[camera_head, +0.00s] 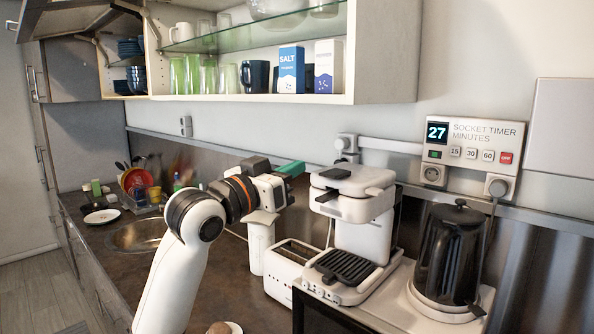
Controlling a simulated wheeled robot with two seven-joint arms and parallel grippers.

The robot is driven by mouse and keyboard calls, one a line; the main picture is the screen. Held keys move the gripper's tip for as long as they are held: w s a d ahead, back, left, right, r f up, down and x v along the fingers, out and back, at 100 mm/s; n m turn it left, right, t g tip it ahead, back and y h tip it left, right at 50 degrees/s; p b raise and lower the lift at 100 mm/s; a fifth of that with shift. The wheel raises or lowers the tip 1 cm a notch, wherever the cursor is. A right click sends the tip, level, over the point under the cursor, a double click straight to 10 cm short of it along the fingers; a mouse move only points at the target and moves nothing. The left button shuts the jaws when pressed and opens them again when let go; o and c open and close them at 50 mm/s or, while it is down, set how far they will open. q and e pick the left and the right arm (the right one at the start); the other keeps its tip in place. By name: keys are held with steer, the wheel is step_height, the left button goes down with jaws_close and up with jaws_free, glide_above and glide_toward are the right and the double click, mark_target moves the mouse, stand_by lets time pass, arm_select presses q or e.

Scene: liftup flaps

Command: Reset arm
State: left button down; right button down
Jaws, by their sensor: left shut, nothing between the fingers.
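My left arm rises from the bottom of the head view and bends to the right. My left gripper (291,168) has green fingers, which are shut with nothing visible between them. It is held above the counter, over the white toaster (287,270) and left of the white contact grill (352,192). The wall cabinet (385,50) is above and beyond it, and the gripper is apart from it. The cabinet's lift-up flap (75,18) stands raised at the upper left. My right gripper is not in view.
The open cabinet holds glasses, mugs, a salt box (291,70) and a pepper box (328,67). A black kettle (450,255) stands at the right below a socket timer (473,155). A sink (137,235) and dishes are at the left. The dark counter (235,290) has some free room.

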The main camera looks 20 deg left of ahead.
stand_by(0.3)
arm_select(q)
steer(key=s+d+f+g+y, duration=0.1)
steer(key=s+f+g, duration=0.1)
steer(key=f, duration=0.9)
steer(key=s+d+f+n+g+y, duration=0.1)
steer(key=s+f+g, duration=0.1)
steer(key=f, duration=0.8)
steer(key=s+d+f+g+y, duration=0.1)
steer(key=s+f+g+y, duration=0.15)
steer(key=f, duration=0.85)
steer(key=s+f+n+g+y, duration=0.1)
steer(key=s+f+g, duration=0.3)
steer(key=s+f, duration=0.8)
steer(key=s+f+g+y, duration=0.1)
steer(key=s+f+g, duration=0.55)
steer(key=s, duration=0.85)
step_height(320, 180, down, 28)
steer(key=b, duration=0.1)
steer(key=s+a+f+b, duration=0.1)
steer(key=s+a+f, duration=0.2)
steer(key=s+f, duration=1.4)
steer(key=shift+a+f, duration=0.15)
steer(key=shift+f, duration=0.1)
